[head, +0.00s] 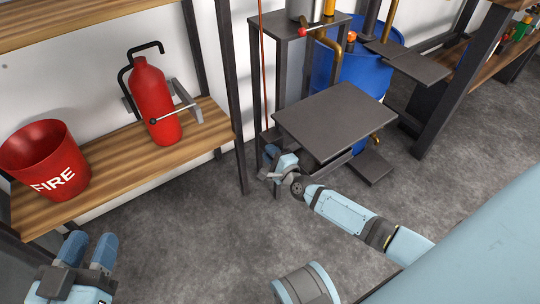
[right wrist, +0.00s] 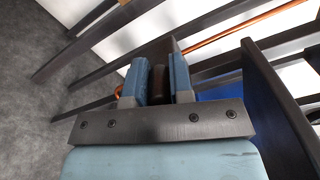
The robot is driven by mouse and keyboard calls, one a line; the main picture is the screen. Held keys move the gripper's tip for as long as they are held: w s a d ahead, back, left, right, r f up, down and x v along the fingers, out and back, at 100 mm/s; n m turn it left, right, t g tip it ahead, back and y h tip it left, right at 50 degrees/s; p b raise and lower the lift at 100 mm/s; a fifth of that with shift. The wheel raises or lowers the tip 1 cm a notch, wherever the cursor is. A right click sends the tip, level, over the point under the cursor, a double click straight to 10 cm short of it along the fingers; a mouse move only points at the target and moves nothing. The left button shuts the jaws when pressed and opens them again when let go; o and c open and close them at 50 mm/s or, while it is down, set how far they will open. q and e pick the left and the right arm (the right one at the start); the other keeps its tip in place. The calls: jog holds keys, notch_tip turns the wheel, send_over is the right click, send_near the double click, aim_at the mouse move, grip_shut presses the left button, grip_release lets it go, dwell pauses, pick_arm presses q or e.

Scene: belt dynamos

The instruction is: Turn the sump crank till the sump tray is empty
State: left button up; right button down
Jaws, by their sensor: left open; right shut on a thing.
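My right gripper (head: 278,165) is at the left side of a dark metal stand, low down. In the right wrist view its blue fingers (right wrist: 158,82) are closed on a dark brown upright grip (right wrist: 158,88), which looks like the sump crank's handle. The rest of the crank is hidden by the gripper and stand. A flat dark plate (head: 335,118) tops the stand beside the gripper. I cannot make out the sump tray or its contents. My left gripper (head: 88,250) is open and empty at the lower left, over the floor before the shelf.
A wooden shelf (head: 205,135) at left holds a red fire bucket (head: 45,160) and a red extinguisher (head: 153,100). A blue drum (head: 325,70) stands behind the plate. Dark posts and an orange rod (right wrist: 230,37) are close to the right gripper. Grey floor lies clear in front.

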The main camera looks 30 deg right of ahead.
pick_arm(q)
jog(key=shift+w+r, duration=0.1)
jog(key=shift+r, duration=0.15)
pick_arm(e)
jog(key=shift+d+r, duration=0.1)
jog(key=shift+r, duration=0.05)
jog(key=c, duration=1)
grip_release()
pick_arm(q)
jog(key=shift+f, duration=0.15)
jog(key=s+n+p, duration=0.1)
jog(key=p, duration=0.1)
jog(key=s+d+n+p, duration=0.1)
jog(key=shift+g+p, duration=0.4)
pick_arm(e)
jog(key=s, duration=0.9)
jog(key=s+d, duration=0.1)
jog(key=s, duration=0.3)
jog(key=shift+s, duration=0.4)
